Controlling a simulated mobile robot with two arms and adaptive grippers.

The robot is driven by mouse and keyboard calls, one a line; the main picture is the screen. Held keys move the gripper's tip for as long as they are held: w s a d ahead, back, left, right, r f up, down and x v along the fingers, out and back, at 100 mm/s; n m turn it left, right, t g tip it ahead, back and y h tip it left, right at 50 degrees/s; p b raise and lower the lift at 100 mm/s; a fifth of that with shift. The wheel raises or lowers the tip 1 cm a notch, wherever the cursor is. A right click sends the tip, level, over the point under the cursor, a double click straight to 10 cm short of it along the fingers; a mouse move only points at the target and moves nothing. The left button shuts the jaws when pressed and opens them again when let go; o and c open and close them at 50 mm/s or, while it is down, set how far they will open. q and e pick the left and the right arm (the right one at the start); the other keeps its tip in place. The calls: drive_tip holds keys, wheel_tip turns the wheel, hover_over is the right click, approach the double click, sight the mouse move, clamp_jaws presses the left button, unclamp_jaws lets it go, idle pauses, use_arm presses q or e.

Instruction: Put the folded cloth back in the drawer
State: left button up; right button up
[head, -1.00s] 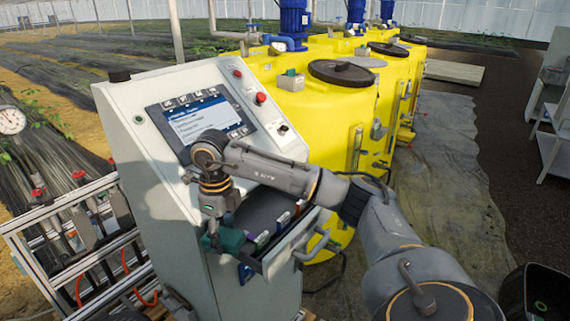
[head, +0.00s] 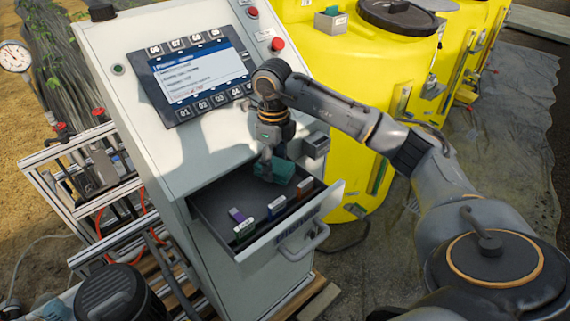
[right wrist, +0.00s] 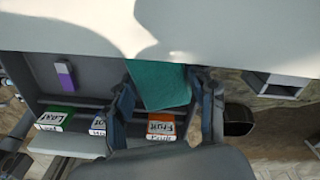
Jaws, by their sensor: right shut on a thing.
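The folded teal cloth (head: 277,171) is at the back right of the open drawer (head: 208,204) in the head view. My right gripper (head: 268,165) points down from above and is shut on it. In the right wrist view the cloth (right wrist: 160,86) lies between the two dark fingers (right wrist: 165,92), over the drawer's right part. I cannot tell whether the cloth touches the drawer floor. The drawer is pulled out of the grey control cabinet (head: 160,160). My left gripper is not in view.
The drawer holds a purple-and-white block (head: 237,215) and labelled green (head: 243,230), blue (head: 277,206) and orange (head: 305,187) items along its front. A grey box (head: 316,145) sits on the cabinet's right side. Yellow tanks (head: 350,100) stand behind at right.

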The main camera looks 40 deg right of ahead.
drive_tip(key=shift+s+a+f+b, duration=0.15)
drive_tip(key=shift+a+f+b, duration=0.35)
drive_tip(key=shift+a+f, duration=0.45)
drive_tip(key=shift+d, duration=0.2)
drive_tip(key=shift+d+f, duration=0.15)
drive_tip(key=shift+d, duration=0.3)
drive_tip(key=o, duration=0.7)
drive_tip(key=shift+f, duration=0.1)
drive_tip(key=o, duration=0.3)
drive_tip(key=shift+a, duration=0.25)
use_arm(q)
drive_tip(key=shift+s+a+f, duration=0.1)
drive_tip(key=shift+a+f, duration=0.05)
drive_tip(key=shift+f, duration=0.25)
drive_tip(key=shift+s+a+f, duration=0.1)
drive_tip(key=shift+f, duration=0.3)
